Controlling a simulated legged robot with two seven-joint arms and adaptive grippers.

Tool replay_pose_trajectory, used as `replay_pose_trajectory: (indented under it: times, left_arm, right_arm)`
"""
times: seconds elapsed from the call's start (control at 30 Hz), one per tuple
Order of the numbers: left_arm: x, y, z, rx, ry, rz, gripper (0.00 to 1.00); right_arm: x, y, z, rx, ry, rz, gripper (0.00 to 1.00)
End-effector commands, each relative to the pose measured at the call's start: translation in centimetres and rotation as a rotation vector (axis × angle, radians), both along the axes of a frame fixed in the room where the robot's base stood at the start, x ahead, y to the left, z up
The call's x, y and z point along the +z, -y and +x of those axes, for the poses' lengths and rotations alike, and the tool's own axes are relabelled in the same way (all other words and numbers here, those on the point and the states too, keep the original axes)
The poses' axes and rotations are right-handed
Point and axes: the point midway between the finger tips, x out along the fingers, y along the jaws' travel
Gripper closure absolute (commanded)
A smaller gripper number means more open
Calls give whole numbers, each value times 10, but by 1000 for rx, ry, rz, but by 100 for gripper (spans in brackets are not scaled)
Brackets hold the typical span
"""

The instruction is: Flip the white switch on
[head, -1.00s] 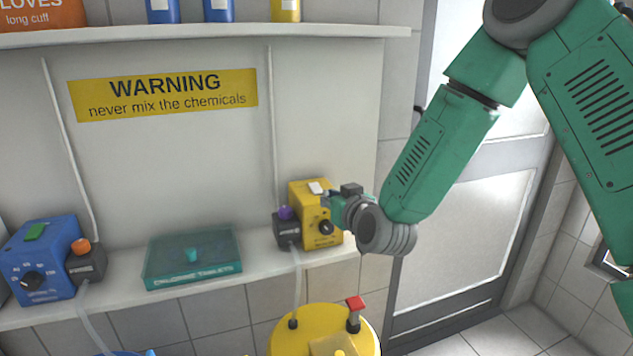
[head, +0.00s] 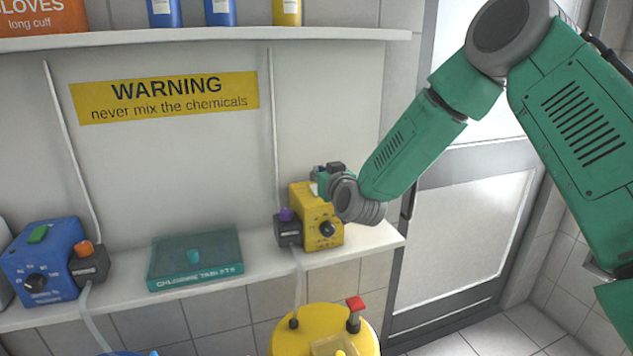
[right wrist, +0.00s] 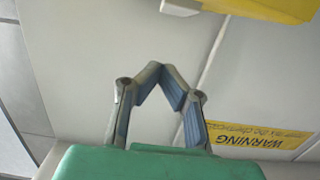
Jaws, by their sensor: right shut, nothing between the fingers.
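The yellow pump box (head: 302,198) stands on the lower shelf, with a black dial on its front. In the head view the white switch on its top is mostly hidden by my right gripper (head: 322,176), which is over the top of the box. In the right wrist view a white piece, which looks to be the switch (right wrist: 180,7), shows at the top edge beside the yellow box (right wrist: 260,8). The right gripper's fingers (right wrist: 160,74) are shut with nothing between them, apart from the white piece. My left gripper is not in view.
A black unit with a purple knob (head: 286,214) sits left of the yellow box. A teal chlorine tablets box (head: 195,260) and a blue pump box (head: 42,262) stand further left. A yellow tank (head: 300,320) is below. The upper shelf (head: 200,38) runs overhead.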

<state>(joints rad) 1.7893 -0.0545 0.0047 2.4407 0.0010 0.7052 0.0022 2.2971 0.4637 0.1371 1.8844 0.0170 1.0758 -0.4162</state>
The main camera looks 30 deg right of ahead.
Motion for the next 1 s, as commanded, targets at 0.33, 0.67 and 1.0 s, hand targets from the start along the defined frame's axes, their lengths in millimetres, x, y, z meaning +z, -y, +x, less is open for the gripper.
replay_pose_trajectory:
  times: [0.33, 0.67, 1.0]
  left_arm:
    - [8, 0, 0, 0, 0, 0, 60]
    - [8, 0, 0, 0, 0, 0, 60]
    - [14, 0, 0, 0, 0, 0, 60]
  right_arm:
    - [-35, 4, 20, 1, -1, 1, 100]
    - [-41, 4, 21, 2, 1, 0, 100]
    - [-44, 4, 22, 1, -39, 9, 100]
